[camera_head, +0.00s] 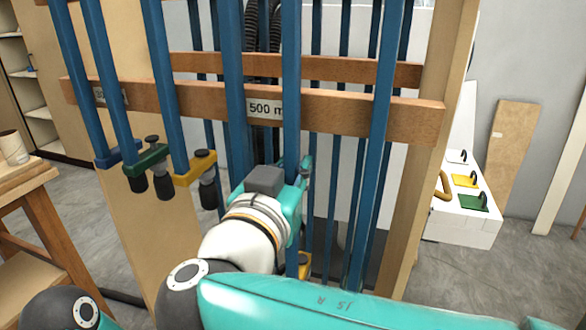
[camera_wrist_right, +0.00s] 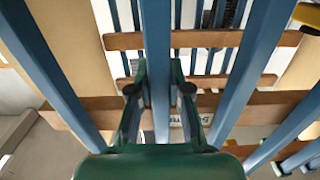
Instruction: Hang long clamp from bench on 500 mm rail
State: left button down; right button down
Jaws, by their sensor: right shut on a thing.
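The 500 mm rail (camera_head: 345,110) is the wooden crossbar with a "500 m…" label (camera_head: 265,108), whose right end is covered. My right gripper (camera_head: 295,180) is shut on the blue bar of a long clamp (camera_head: 291,60). That bar stands nearly upright and crosses in front of the rail, just right of the label. In the right wrist view, the bar (camera_wrist_right: 156,50) runs between the two fingers of my right gripper (camera_wrist_right: 159,92). Whether the clamp rests on the rail cannot be told. My left gripper is out of view.
Blue clamps with green (camera_head: 148,160) and yellow (camera_head: 195,168) jaws hang close by on the left. Another blue bar (camera_head: 378,100) stands to the right. A wooden post (camera_head: 425,150) bounds the rack. A white block with coloured handles (camera_head: 465,215) and a wooden bench (camera_head: 35,180) flank it.

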jog(key=shift+r, duration=0.15)
jog(key=c, duration=1)
grip_release()
jog(key=shift+c, duration=0.2)
jog(key=shift+f, duration=0.2)
jog(key=shift+v, duration=3.8)
